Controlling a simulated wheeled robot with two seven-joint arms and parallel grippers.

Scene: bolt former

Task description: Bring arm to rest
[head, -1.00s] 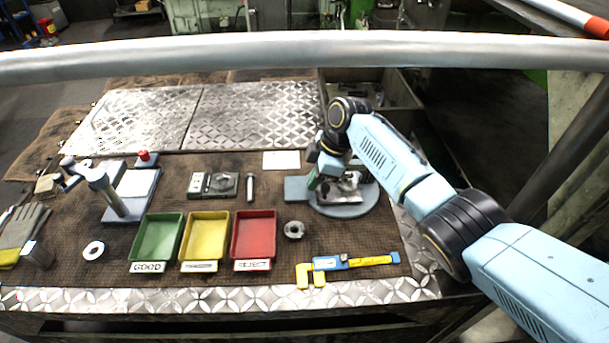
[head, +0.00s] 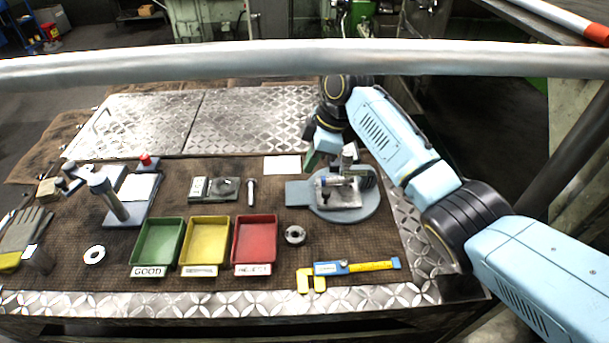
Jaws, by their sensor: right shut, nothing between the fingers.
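My right arm comes in from the right in the head view. Its gripper (head: 312,160) is shut and empty, held above the back left part of the round grey fixture (head: 365,207). A metal piece with a blue part (head: 338,181) sits on this fixture, apart from the gripper. The fingertips are small and partly hard to make out. My left gripper is not in view.
Green (head: 158,241), yellow (head: 206,240) and red (head: 254,240) trays stand at the front middle. A yellow and blue caliper (head: 355,267) and a metal ring (head: 295,235) lie nearby. A stand (head: 112,200) is at left.

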